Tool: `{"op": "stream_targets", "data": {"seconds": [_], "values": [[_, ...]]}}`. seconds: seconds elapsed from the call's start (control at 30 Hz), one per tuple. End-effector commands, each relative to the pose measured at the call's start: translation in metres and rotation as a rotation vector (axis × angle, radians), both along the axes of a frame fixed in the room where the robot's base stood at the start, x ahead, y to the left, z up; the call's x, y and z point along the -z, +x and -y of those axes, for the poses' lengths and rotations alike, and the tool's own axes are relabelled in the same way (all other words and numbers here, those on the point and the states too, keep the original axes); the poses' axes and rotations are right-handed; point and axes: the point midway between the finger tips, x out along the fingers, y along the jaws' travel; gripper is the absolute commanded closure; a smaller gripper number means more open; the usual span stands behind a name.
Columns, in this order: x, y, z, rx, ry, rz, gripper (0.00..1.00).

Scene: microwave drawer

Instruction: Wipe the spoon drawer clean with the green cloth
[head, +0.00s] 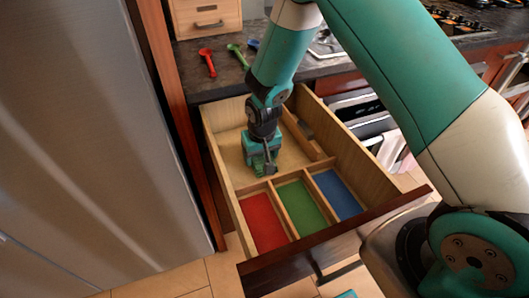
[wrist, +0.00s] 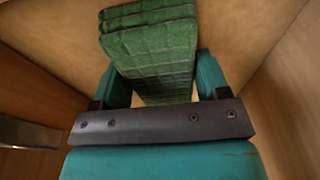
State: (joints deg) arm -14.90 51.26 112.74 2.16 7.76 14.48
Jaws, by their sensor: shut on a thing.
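The wooden drawer (head: 232,150) is pulled open, with a large bare section at the back and red, green and blue compartments at the front. My gripper (head: 264,170) points down inside the large section, just behind the red and green compartments. In the wrist view, my gripper (wrist: 163,80) is shut on the folded green cloth (wrist: 150,45), which sticks out past the fingers over the wooden drawer floor. Whether the cloth presses on the floor is hard to tell. In the head view I cannot make the cloth out from the gripper.
A red spoon (head: 207,62), a green spoon (head: 238,55) and a partly hidden blue one (head: 253,43) lie on the dark counter (head: 222,82) behind the drawer. A fridge (head: 90,130) stands close on the left. Drawer walls and a long divider (head: 300,133) surround my gripper.

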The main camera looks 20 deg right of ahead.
Motion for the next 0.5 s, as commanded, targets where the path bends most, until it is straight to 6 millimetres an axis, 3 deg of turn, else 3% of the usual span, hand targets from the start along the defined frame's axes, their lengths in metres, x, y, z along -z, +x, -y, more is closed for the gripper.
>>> {"op": "stream_targets", "data": {"seconds": [0.5], "values": [[0.003, 0.000, -0.025, -0.003, 0.001, 0.001, 0.50]]}}
